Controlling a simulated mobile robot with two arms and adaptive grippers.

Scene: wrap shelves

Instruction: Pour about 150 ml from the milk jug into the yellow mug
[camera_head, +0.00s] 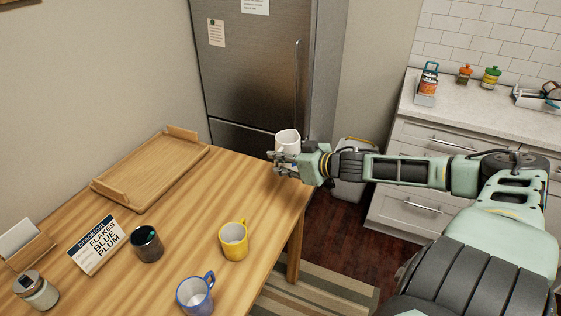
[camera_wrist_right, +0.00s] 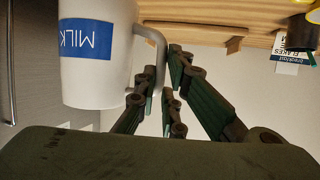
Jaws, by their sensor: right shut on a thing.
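The white milk jug (camera_head: 287,139) is held above the far right edge of the table, close to upright, with its open top showing in the head view. In the right wrist view the jug (camera_wrist_right: 98,85) fills the left side, its blue MILK label upside down in that picture. My right gripper (camera_head: 284,163) is shut on the jug's handle; its fingers (camera_wrist_right: 165,85) meet at the handle in the wrist view. The yellow mug (camera_head: 233,242) stands upright near the table's right edge, apart from the jug, nearer to me. The jug's contents are hidden. My left gripper is not in view.
A wooden tray (camera_head: 150,170) lies at the back. The fridge (camera_head: 255,75) is behind.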

